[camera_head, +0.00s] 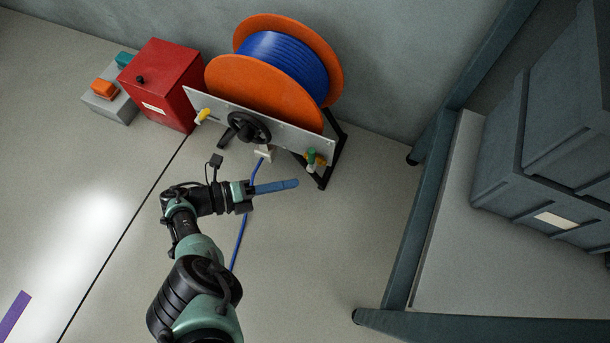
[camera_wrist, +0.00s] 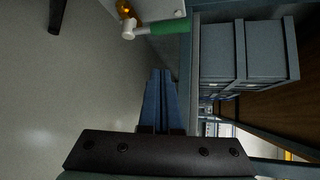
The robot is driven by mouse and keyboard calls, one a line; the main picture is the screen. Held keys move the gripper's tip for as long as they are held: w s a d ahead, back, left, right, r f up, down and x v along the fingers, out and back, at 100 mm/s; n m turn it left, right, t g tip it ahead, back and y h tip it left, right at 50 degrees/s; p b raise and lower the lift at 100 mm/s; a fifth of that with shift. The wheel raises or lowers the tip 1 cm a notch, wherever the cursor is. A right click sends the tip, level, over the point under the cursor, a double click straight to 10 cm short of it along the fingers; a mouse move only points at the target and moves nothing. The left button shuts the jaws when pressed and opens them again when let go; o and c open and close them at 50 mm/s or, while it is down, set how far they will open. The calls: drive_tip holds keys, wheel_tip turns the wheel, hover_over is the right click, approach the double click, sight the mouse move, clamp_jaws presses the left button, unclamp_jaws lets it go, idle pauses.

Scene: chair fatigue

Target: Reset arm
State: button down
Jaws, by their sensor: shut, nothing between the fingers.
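My gripper (camera_head: 277,187) is at the end of my green and black arm, in the middle of the head view. Its long blue fingers point to the right, side by side, and are shut with nothing between them. In the wrist view the fingers (camera_wrist: 161,98) reach up the middle, pressed together. The gripper is in front of the cable reel stand and appears apart from it. The blue cable (camera_head: 240,235) passes by the gripper's fingers in the head view, and part of it is hidden behind the gripper.
An orange reel (camera_head: 250,92) with blue cable stands on a frame with a black handwheel (camera_head: 248,127) and a green-handled part (camera_head: 311,156). A red box (camera_head: 160,85) stands left of it. A shelf frame (camera_head: 424,215) with grey crates (camera_head: 545,160) is at right. Floor at lower left is open.

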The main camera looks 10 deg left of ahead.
drive_tip(key=shift+s+a, duration=0.3)
drive_tip(key=shift+a, duration=0.2)
